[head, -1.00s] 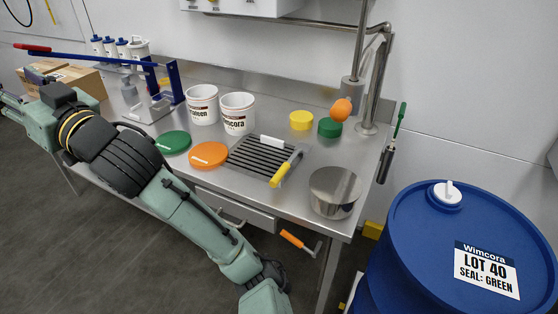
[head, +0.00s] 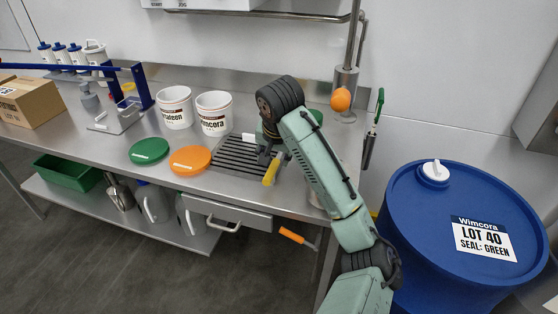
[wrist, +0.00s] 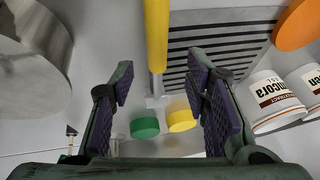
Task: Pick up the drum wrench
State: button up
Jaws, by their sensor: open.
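A tool with a yellow handle (head: 271,172) and a grey metal shaft lies on the dark slatted grate (head: 232,158) of the steel bench; it is probably the drum wrench. My gripper (head: 267,152) is over its metal end and the grate, pointing down. In the wrist view my gripper (wrist: 160,82) has its two padded fingers wide apart and empty. The yellow handle (wrist: 156,35) runs down from the top of that view, in line with the gap between the fingers. The tool's far end is partly hidden in the head view by my arm.
Two white buckets (head: 214,115) stand behind a green lid (head: 149,151) and an orange lid (head: 190,160). A steel pot (wrist: 35,55) is beside the grate. Green and yellow caps (wrist: 145,128) lie near the bench's back. A blue drum (head: 415,235) stands right of the bench.

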aim_at(275, 163)
jog(key=shift+p+x, duration=0.45)
jog(key=shift+x, duration=2.75)
jog(key=shift+d, duration=0.15)
jog(key=shift+c, duration=0.2)
grip_shut()
